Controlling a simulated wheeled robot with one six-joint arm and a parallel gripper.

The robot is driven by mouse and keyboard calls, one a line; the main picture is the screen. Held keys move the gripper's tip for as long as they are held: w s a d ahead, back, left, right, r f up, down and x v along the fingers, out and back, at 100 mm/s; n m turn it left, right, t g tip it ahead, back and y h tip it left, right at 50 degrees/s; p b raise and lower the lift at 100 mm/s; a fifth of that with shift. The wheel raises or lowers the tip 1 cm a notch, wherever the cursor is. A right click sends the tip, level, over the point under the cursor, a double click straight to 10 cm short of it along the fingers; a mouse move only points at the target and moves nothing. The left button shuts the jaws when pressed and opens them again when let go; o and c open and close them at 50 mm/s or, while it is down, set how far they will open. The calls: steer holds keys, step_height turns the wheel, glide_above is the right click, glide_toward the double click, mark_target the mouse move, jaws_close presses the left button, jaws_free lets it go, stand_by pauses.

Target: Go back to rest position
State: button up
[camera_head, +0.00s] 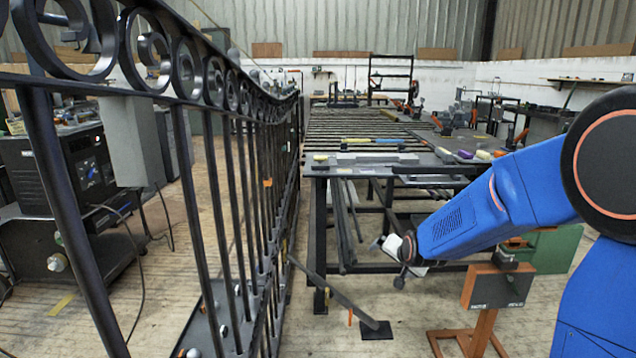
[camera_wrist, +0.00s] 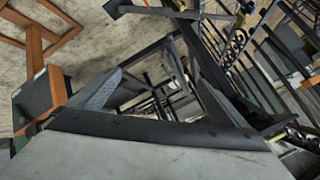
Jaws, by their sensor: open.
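My gripper (camera_wrist: 160,92) is open in the wrist view, with its two dark fingers spread apart and nothing seen between them. In the head view, my gripper (camera_head: 398,262) hangs at the end of my blue arm, in front of the workbench and above the floor. Its fingers are too small there to make out. The black scroll gate (camera_head: 255,190) stands upright on the left, with a row of ring scrolls along its top. A gap of floor lies between it and my gripper. Dark bars (camera_wrist: 270,65) fill the right of the wrist view.
An orange-brown stand with a grey box (camera_head: 497,288) is below my arm; it shows at left in the wrist view (camera_wrist: 38,98). A slatted workbench (camera_head: 370,125) with tools is behind. A slanted brace with a foot plate (camera_head: 376,330) is on the floor beside the gate.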

steer(key=s+d+r+n+g, duration=0.15)
steer(key=s+r, duration=0.25)
steer(key=s, duration=0.6)
steer(key=s+d+r+n+g, duration=0.15)
steer(key=s+r, duration=0.25)
steer(key=s, duration=0.7)
steer(key=s+d+n+g, duration=0.1)
steer(key=s+n, duration=0.1)
steer(key=s, duration=0.9)
steer(key=s+d+n+g, duration=0.1)
steer(key=s+d+n, duration=0.1)
steer(key=s, duration=0.9)
steer(key=shift+h, duration=0.4)
steer(key=shift+d, duration=0.1)
